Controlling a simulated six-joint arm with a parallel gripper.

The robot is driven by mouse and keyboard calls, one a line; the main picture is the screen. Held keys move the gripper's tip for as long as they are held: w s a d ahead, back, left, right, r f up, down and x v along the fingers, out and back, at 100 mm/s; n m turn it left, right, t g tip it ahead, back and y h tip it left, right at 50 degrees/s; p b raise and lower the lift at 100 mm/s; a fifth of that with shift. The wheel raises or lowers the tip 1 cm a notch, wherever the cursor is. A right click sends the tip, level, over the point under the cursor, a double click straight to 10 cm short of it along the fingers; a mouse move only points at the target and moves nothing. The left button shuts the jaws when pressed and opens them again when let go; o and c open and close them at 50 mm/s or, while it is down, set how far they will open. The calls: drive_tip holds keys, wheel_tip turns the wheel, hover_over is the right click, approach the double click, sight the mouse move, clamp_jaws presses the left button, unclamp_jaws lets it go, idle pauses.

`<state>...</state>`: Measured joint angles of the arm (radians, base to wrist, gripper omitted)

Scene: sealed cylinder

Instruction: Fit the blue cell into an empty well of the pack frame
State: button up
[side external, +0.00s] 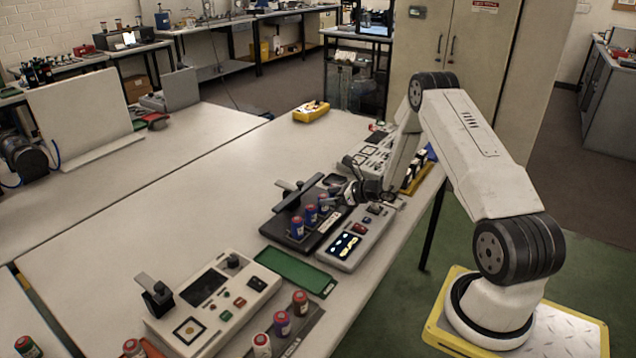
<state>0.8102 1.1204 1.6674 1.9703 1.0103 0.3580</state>
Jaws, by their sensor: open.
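The dark pack frame (270,229) lies on the table left of my gripper. My gripper (341,190) is open, low over the far right end of the frame, close to the far blue cell. I cannot tell whether it touches anything. The empty wells are too small or hidden to make out.
A grey box with a lit display (345,246) stands right of the frame. A green mat (296,271) and a control box (213,302) lie nearer. A dark rack (301,332) holds several capped cells. The table's left middle is clear.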

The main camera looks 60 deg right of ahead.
drive_tip(key=v, duration=0.9)
idle(0.4)
drive_tip(key=shift+w+a+r, duration=0.1)
drive_tip(key=shift+a, duration=0.25)
drive_tip(key=s+a+r+n+g+y, duration=0.1)
drive_tip(key=a+r+n+g+y, duration=0.1)
drive_tip(key=a+n+g, duration=0.5)
drive_tip(key=s+a+r+n+g+y, duration=0.1)
drive_tip(key=a+r+n+y, duration=0.1)
drive_tip(key=a+n, duration=0.65)
drive_tip(key=s+a+r+n+g+h, duration=0.1)
drive_tip(key=s+a+r+n+h, duration=0.2)
drive_tip(key=a+n, duration=0.4)
drive_tip(key=s+a+r+n+g+h, duration=0.1)
drive_tip(key=s+a+r+n+h, duration=0.2)
drive_tip(key=n, duration=0.8)
drive_tip(key=s+a, duration=0.2)
drive_tip(key=a, duration=0.2)
drive_tip(key=shift+s+a+r+g+h, duration=0.15)
drive_tip(key=shift+s+r+g+h, duration=0.1)
drive_tip(key=shift+g+h, duration=0.05)
